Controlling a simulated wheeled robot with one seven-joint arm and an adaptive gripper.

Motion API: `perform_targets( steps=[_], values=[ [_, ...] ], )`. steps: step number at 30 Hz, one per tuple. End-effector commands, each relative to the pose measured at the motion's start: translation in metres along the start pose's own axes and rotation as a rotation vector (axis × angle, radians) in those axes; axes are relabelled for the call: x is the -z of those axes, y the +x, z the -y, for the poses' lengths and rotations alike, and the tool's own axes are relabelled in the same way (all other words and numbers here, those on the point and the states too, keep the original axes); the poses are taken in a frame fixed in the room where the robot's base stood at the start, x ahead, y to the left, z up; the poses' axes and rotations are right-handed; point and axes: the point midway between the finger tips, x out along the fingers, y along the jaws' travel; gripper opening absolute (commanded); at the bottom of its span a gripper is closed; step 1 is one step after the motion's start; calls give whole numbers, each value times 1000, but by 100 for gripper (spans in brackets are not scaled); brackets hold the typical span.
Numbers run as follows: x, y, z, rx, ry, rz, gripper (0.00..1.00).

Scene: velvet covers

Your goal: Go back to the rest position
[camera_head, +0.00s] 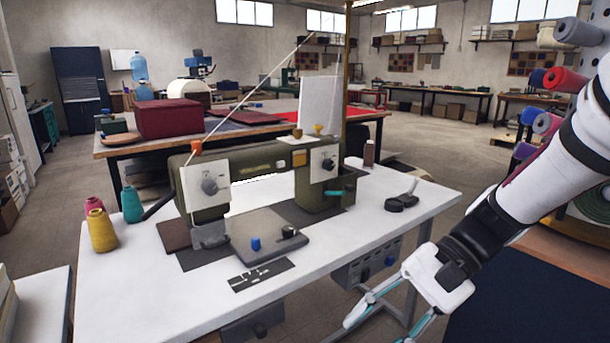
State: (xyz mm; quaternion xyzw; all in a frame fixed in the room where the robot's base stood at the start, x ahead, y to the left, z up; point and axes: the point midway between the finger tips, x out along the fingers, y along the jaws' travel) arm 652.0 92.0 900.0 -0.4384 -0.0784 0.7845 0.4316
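My gripper (388,322) hangs at the lower right, in front of the right front edge of the white sewing table (350,258). Its white body and pale fingers with teal strips reach toward the bottom edge of the picture. The right finger is partly cut off there, and the fingers appear spread apart with nothing visible between them. My arm comes in from the right edge and slants down to the gripper.
A green sewing machine (250,170) stands on the white table. Thread cones (102,230) stand at its left and a black tool (402,201) lies at its right. Fabric rolls (563,80) stick out at the right. Open floor (440,150) lies beyond the table.

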Motion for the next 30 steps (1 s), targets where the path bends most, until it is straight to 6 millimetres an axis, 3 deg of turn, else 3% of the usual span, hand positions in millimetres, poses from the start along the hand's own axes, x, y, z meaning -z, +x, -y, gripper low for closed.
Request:
perform_targets(
  steps=[1,6,15,30],
  values=[
    [-15,0,-6,-57,-41,-32,42],
    [-54,-5,-34,-236,-153,-131,42],
    [-106,-22,-90,-509,-340,-330,42],
    [-135,-51,-152,-745,-529,-582,42]
  ],
)
